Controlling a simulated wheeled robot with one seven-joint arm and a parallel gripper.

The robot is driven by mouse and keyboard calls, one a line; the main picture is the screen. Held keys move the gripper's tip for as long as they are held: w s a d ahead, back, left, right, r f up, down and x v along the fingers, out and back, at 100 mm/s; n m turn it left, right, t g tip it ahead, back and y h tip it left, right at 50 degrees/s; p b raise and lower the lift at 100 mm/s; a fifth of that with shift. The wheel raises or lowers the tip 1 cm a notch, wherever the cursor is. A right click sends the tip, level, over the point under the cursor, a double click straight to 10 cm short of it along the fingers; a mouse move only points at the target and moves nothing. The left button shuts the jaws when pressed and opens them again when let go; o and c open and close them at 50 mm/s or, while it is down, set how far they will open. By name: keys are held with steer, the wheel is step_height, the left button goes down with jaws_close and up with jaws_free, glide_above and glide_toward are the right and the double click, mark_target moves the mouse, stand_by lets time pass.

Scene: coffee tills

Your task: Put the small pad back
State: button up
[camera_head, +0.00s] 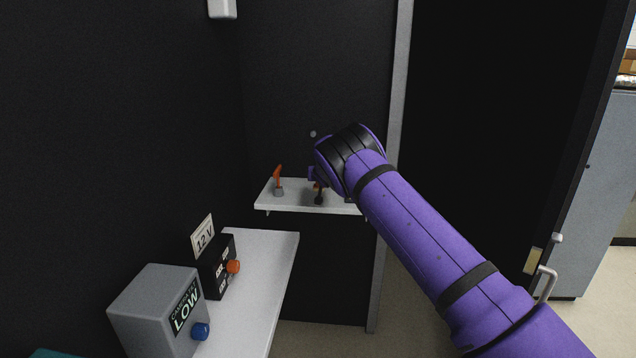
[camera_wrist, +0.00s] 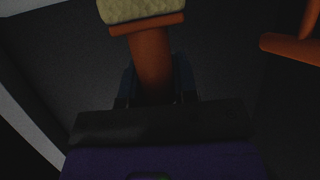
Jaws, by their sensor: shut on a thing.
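The small pad (camera_wrist: 140,10) is a cream, rough-looking block on an orange handle (camera_wrist: 150,58), at the top of the wrist view. My gripper (camera_wrist: 156,85) is shut on the handle, with its dark fingers on either side. In the head view my gripper (camera_head: 317,183) is over the small white shelf (camera_head: 298,205), mostly hidden by my own wrist. A little orange shows there, but the pad itself cannot be made out. I cannot tell whether the pad touches anything.
An orange tool (camera_head: 278,178) stands upright on a grey base at the shelf's left; an orange piece (camera_wrist: 290,45) shows at right in the wrist view. A nearer white counter (camera_head: 262,285) bears a grey LOW box (camera_head: 155,305) and a black box (camera_head: 216,268). Dark walls close the corner.

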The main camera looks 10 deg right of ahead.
steer(key=shift+w+f, duration=0.15)
steer(key=shift+f, duration=1.6)
steer(key=o, duration=0.9)
steer(key=shift+f, duration=0.1)
steer(key=shift+o, duration=0.2)
steer(key=shift+s+a+r, duration=0.1)
steer(key=shift+s+r, duration=0.25)
steer(key=shift+s, duration=0.15)
steer(key=v, duration=1.1)
